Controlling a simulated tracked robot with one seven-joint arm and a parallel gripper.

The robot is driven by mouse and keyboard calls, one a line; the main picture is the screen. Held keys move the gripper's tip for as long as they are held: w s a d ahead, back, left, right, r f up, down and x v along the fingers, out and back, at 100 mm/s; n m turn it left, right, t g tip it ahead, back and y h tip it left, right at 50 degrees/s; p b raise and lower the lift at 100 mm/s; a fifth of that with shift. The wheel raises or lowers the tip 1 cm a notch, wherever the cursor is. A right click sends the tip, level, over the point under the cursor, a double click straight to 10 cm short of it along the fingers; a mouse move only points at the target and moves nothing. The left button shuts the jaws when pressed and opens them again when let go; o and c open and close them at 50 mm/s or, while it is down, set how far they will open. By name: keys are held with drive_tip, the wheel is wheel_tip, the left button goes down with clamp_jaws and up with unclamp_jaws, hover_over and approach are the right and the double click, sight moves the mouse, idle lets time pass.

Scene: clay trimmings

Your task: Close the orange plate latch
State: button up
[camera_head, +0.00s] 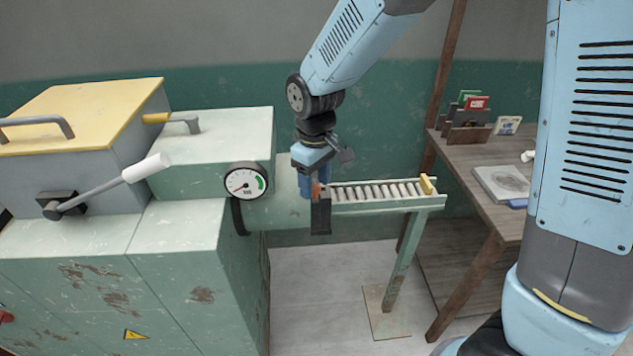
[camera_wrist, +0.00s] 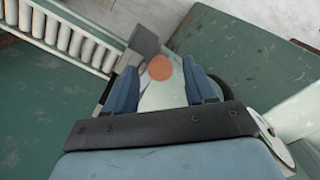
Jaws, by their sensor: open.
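The orange latch part shows in the wrist view as a round orange disc (camera_wrist: 160,68) over a pale green surface. In the head view only a small orange patch (camera_head: 316,189) shows beside my gripper. My gripper (camera_wrist: 163,65) is open, its two blue fingers apart on either side of the disc in the wrist view. I cannot tell whether they touch it. In the head view my gripper (camera_head: 308,186) points down at the outlet end of the green machine. A dark grey plate (camera_head: 321,217) stands there, partly hidden by my gripper; it also shows in the wrist view (camera_wrist: 141,46).
A roller conveyor (camera_head: 385,192) runs right from the outlet. A round gauge (camera_head: 246,182) sits on the machine (camera_head: 190,245) close to the left. A white-handled lever (camera_head: 120,182) is further left. A wooden workbench (camera_head: 470,160) stands at right.

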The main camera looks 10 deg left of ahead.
drive_tip(key=shift+f, duration=0.3)
drive_tip(key=shift+c, duration=0.3)
clamp_jaws()
drive_tip(key=shift+d, duration=0.2)
drive_tip(key=shift+a, duration=0.25)
